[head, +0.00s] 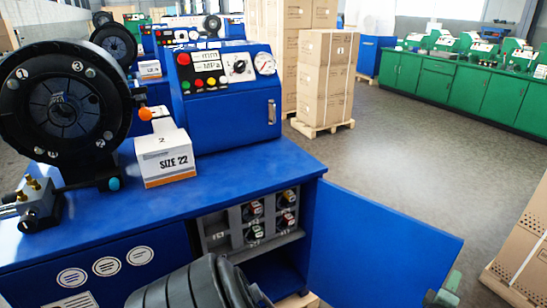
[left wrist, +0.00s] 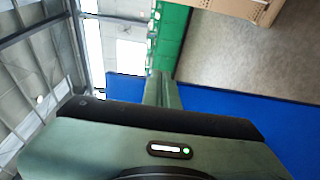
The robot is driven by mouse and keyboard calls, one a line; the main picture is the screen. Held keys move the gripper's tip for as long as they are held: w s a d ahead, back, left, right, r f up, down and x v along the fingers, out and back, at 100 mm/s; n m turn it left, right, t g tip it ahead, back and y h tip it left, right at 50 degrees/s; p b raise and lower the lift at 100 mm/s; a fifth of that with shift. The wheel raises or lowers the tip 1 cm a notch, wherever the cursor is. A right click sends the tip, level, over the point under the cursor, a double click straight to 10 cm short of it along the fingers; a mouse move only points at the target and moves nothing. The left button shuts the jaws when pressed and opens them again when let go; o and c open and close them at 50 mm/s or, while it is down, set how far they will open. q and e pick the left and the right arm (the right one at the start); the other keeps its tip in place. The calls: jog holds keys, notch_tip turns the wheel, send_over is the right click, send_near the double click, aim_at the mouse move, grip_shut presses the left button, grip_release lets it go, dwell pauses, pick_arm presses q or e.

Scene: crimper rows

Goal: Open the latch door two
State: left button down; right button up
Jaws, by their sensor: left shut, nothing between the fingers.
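The blue latch door (head: 385,240) of the cabinet stands swung wide open to the right. It hangs at the right front corner of the blue bench (head: 230,180), and its blue panel also shows in the left wrist view (left wrist: 245,120). My left gripper (head: 447,288) is grey-green and sits at the door's outer lower right edge, partly hidden behind it. Its fingers (left wrist: 162,88) are shut and empty beside the blue panel; I cannot tell whether they touch it. The latch is not visible. My right gripper is not in view.
The open cabinet shows a grey rack (head: 250,228) with several fittings. A "SIZE 22" box (head: 165,158) marked 2 and a black crimper head (head: 60,105) stand on the bench. Cartons (head: 520,240) on a pallet stand at the far right. The floor (head: 400,150) beyond the door is clear.

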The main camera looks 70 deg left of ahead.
pick_arm(q)
jog(key=shift+s, duration=0.1)
jog(key=p+v, duration=0.3)
jog(key=v, duration=0.5)
jog(key=s+d+f+m+g+h, duration=0.35)
jog(key=s+f+m, duration=0.55)
jog(key=f, duration=0.6)
jog(key=s+d+f+m+g+h, duration=0.35)
jog(key=s+d+f+m, duration=0.2)
jog(key=s+f, duration=0.75)
jog(key=s+a+f+m+g, duration=0.2)
jog(key=s+f, duration=0.3)
jog(key=s, duration=0.5)
jog(key=s+a+f+m+g, duration=0.2)
jog(key=s+f+m, duration=0.3)
jog(key=s, duration=0.6)
jog(key=s+a+f+m+g, duration=0.2)
jog(key=s+f+m+g, duration=0.1)
jog(key=s, duration=0.7)
notch_tip(320, 180, down, 2)
jog(key=shift+s+a+f+g, duration=0.2)
jog(key=shift+s+a+g, duration=0.1)
jog(key=shift+g, duration=0.5)
